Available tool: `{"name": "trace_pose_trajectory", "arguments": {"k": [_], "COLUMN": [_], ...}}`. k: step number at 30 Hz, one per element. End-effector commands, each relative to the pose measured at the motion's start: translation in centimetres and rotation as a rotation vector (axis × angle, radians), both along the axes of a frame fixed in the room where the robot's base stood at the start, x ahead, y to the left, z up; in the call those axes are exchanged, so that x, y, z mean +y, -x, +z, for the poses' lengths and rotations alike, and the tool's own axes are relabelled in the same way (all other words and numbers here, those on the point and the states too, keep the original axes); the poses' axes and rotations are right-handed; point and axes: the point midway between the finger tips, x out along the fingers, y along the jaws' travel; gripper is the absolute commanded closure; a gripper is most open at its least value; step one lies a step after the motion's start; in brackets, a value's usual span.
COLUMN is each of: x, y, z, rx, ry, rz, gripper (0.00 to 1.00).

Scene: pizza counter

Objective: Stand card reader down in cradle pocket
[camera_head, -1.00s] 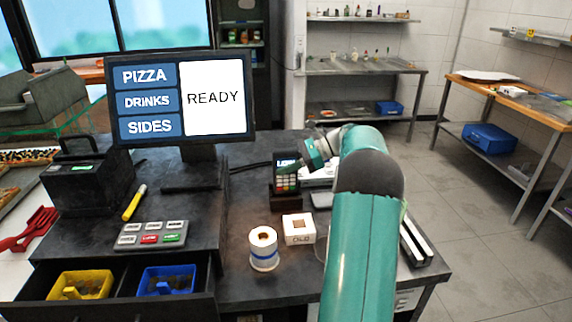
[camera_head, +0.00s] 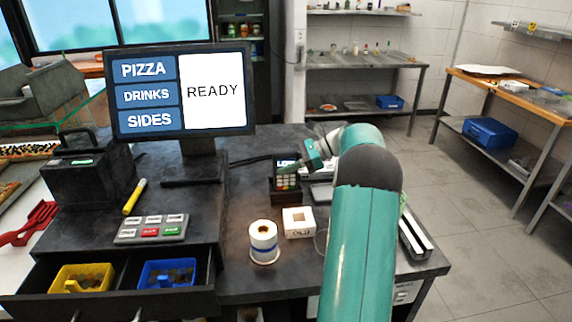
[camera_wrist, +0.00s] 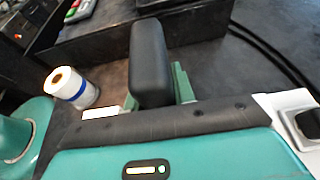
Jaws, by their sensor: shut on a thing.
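The card reader (camera_head: 286,181) is a dark handheld unit with a lit screen and coloured keys, upright over the dark cradle (camera_head: 284,198) on the counter. Its lower end is hidden by the cradle's front; I cannot tell whether it rests on the pocket floor. My gripper (camera_head: 293,168) comes from the right and is shut on the reader's upper part. In the wrist view the reader (camera_wrist: 150,62) shows as a rounded black block between my green fingers (camera_wrist: 155,88).
A paper roll (camera_head: 263,243) and a white box (camera_head: 298,222) stand in front of the cradle. The order screen (camera_head: 183,92) stands to the left, with a keypad (camera_head: 152,229) and open drawer (camera_head: 110,305) below. A black cable runs behind the reader.

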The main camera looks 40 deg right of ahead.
Motion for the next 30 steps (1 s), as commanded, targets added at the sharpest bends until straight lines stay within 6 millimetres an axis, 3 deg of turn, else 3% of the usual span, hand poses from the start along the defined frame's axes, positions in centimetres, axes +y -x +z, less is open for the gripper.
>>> {"name": "trace_pose_trajectory", "arguments": {"k": [8, 9, 12, 23, 30], "x": [0.0, 0.0, 0.0, -0.3, -3.1], "y": [0.0, 0.0, 0.0, 0.2, 2.1], "z": [-0.6, -0.6, -0.6, -0.5, 0.9], "rx": [-0.001, -0.001, -0.001, 0.0, -0.001], "ry": [0.0, 0.001, 0.001, 0.001, 0.002], "rz": [0.0, 0.0, 0.0, -0.001, -0.003], "gripper": [1.0, 0.69, 0.49, 0.49, 0.49]}}
